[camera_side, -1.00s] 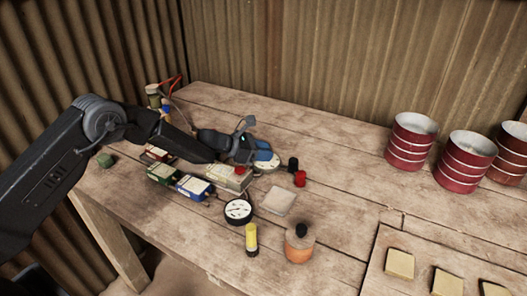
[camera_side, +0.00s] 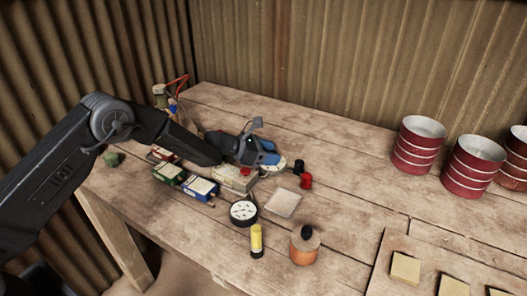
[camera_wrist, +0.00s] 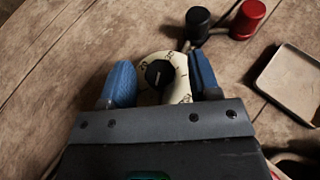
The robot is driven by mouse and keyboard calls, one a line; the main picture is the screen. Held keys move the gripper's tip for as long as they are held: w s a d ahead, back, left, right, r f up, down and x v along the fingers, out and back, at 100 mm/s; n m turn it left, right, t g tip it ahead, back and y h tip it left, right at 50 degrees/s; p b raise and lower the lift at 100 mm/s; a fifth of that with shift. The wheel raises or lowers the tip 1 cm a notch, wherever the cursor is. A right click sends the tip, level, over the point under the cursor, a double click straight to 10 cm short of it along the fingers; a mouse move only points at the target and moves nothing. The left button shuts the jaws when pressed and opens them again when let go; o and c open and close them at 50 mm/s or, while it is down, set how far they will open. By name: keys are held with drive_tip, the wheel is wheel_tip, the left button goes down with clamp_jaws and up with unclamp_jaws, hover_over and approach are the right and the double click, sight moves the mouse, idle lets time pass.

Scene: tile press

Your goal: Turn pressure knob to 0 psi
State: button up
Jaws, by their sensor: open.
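The pressure knob (camera_wrist: 159,74) is a black knob with a pale pointer line on a round cream dial (camera_wrist: 180,68) with numbers. In the wrist view it sits between the two blue fingertips of my gripper (camera_wrist: 163,82), which is open with a gap on both sides of the knob. The lower part of the dial is hidden by my gripper. In the side view my gripper (camera_side: 259,154) is over the dial (camera_side: 281,164), and the knob is hidden. A black round gauge (camera_side: 243,212) with a white face lies nearer the front edge; its reading is too small to tell.
Black (camera_side: 298,167) and red (camera_side: 305,181) knobs stand right of the dial, near a shallow square tray (camera_side: 284,203). A cream box with a red button (camera_side: 236,179) and small battery-like boxes (camera_side: 200,188) are close by. A yellow tube (camera_side: 256,240) and orange pot (camera_side: 304,245) stand in front.

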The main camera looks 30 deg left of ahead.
drive_tip(key=v, duration=1.3)
drive_tip(key=shift+s+a+r, duration=0.15)
drive_tip(key=shift+s+a, duration=0.1)
drive_tip(key=shift+r, duration=0.1)
drive_tip(key=s+d+r+m+g, duration=0.3)
drive_tip(key=s+d+r+m, duration=0.1)
drive_tip(key=s+r+m, duration=0.45)
drive_tip(key=s+d+r+m+g, duration=0.2)
drive_tip(key=s+d+r+m, duration=0.1)
drive_tip(key=s+r+m, duration=0.5)
drive_tip(key=s+a+m+y, duration=0.3)
drive_tip(key=s+m+y, duration=0.1)
drive_tip(key=s, duration=0.6)
drive_tip(key=s+a+f+m+t+y, duration=0.1)
drive_tip(key=s+a+m+y, duration=0.3)
drive_tip(key=s, duration=0.6)
drive_tip(key=m+y, duration=0.1)
drive_tip(key=m, duration=0.1)
drive_tip(key=shift+a+m, duration=0.3)
drive_tip(key=shift+m, duration=0.05)
drive_tip(key=shift+f, duration=0.1)
